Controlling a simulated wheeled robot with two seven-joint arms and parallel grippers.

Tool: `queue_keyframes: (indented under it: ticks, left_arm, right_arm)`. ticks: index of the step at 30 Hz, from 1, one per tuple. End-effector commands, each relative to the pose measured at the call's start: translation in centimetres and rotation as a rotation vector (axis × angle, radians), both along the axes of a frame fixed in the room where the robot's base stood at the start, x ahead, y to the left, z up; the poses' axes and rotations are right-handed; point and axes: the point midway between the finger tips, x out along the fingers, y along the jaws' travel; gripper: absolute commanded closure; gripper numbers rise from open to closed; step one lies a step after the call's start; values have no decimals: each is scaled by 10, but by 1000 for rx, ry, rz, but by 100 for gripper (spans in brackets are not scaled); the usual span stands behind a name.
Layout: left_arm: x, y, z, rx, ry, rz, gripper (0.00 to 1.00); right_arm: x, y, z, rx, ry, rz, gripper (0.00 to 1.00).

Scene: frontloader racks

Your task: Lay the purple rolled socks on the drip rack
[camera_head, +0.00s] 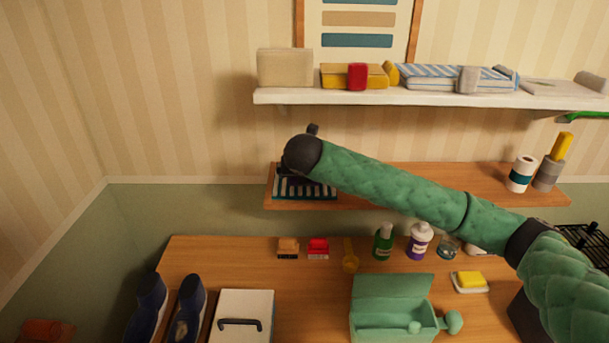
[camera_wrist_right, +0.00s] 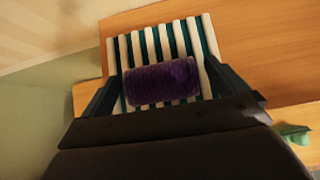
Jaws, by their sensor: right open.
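The purple rolled socks (camera_wrist_right: 162,83) lie on the drip rack (camera_wrist_right: 163,42) in the right wrist view, across its white and dark green slats. My right gripper (camera_wrist_right: 165,80) is open, with one finger on each side of the socks. I cannot tell whether the fingers touch them. In the head view the rack (camera_head: 303,190) is at the left end of the brown shelf, partly covered by my right wrist. The socks and my right fingers are hidden there. My left gripper is in neither view.
The brown shelf (camera_head: 400,179) also holds a white-and-teal roll (camera_head: 521,173) at its right. A white shelf (camera_head: 430,97) with folded cloths and boxes runs above. Below, a wooden counter (camera_head: 205,265) holds several bottles, an open green box (camera_head: 392,310) and a yellow sponge (camera_head: 470,279).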

Motion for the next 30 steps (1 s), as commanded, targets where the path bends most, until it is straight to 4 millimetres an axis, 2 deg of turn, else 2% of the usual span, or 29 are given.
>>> queue_keyframes:
  ticks: [2,4,14,21,30]
  left_arm:
    - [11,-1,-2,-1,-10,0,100]
    - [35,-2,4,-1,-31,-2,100]
    - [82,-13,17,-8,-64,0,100]
    - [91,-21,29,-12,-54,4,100]
    - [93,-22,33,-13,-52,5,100]
  right_arm:
    - [-7,0,5,1,-3,2,2]
    - [-16,1,13,0,-5,3,2]
    - [-60,0,57,-1,-4,2,2]
    - [-77,0,76,0,-2,0,2]
    - [-80,0,81,0,-1,0,2]
